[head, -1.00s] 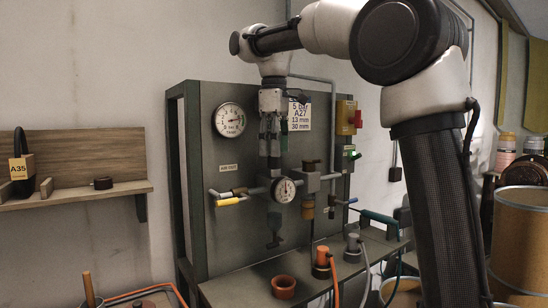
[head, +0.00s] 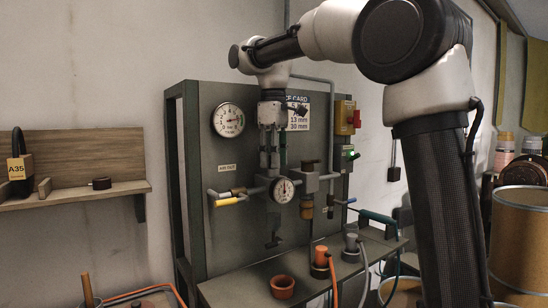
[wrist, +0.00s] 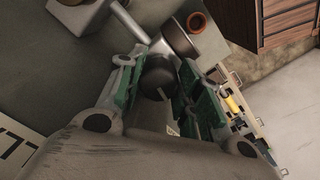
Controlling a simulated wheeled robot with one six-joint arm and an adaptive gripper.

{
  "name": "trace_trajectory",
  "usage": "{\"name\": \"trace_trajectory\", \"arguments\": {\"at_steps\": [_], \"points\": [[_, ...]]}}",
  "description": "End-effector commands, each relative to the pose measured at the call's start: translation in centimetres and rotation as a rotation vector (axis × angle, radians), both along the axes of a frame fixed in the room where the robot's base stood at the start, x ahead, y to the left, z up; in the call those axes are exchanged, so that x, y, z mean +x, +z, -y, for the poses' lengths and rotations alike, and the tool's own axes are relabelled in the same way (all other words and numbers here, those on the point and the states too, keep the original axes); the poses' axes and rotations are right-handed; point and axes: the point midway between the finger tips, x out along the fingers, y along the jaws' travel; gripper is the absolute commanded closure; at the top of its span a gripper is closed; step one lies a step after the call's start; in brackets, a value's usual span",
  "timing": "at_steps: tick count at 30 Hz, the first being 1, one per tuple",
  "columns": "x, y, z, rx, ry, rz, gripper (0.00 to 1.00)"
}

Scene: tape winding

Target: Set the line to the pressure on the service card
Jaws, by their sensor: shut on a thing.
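My gripper (head: 270,155) points straight down in front of the panel and is shut on the dark regulator knob. In the wrist view the dark round knob (wrist: 157,78) sits between the green-padded fingers (wrist: 160,90). Just below and right, a small round gauge (head: 283,190) faces out from the pipe; its needle is too small to read. A larger dial (head: 228,120) is at the panel's upper left.
A yellow-handled valve (head: 230,201) is at the left end of the pipe. A red-and-yellow switch box (head: 346,117) and green light are at the right. The bench (head: 240,288) holds a terracotta-coloured cup (head: 282,287) and orange and grey hose fittings. A wooden shelf (head: 90,192) is at left.

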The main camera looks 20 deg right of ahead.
Motion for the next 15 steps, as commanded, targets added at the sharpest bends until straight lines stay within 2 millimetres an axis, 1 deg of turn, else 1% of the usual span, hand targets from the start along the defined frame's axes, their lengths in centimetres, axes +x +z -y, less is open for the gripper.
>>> {"name": "trace_trajectory", "arguments": {"at_steps": [6, 9, 12, 15], "points": [[0.02, 0.02, -0.05, -0.001, -0.265, 0.001, 0.89], [0.02, 0.02, -0.07, -0.001, -0.366, 0.001, 0.89], [0.01, 0.03, -0.08, 0.0, -0.419, 0.001, 0.89], [0.01, 0.03, -0.08, 0.0, -0.431, 0.002, 0.89]]}}
